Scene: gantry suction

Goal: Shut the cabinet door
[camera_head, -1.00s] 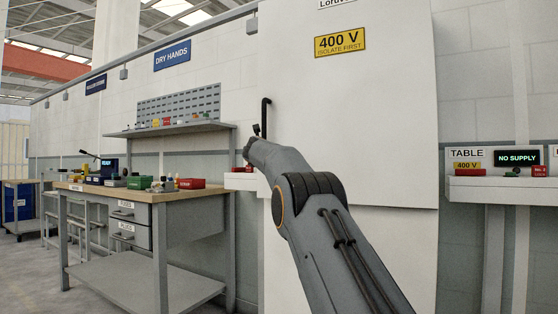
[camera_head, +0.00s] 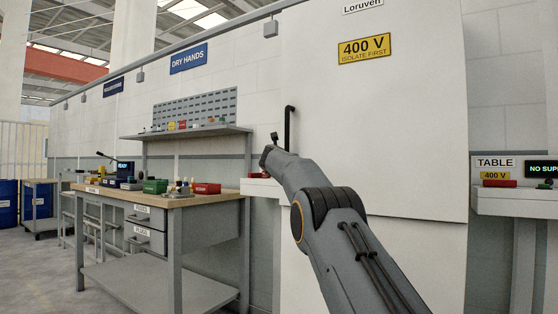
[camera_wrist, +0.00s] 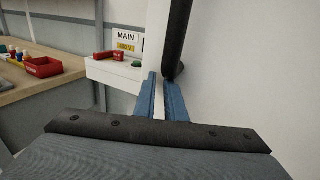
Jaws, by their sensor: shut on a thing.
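The cabinet door (camera_head: 400,130) is a tall, plain white panel with a yellow 400 V sign on it. Its lower edge stands out against a pale surface below. I cannot tell how far it is from shut. A black bar handle (camera_head: 288,125) runs upright near its left edge; it also shows in the wrist view (camera_wrist: 176,40). My gripper (camera_wrist: 164,78) has its two blue fingers close together at the handle's lower end, shut on it. In the head view my arm hides the fingers and the lower end of the handle.
A wooden-topped workbench (camera_head: 215,200) with boxes and drawers stands left of the door. A white ledge with a MAIN label (camera_wrist: 126,38) lies just left of the handle. Another ledge labelled TABLE (camera_head: 515,203) is at the right. Floor shows at the far left.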

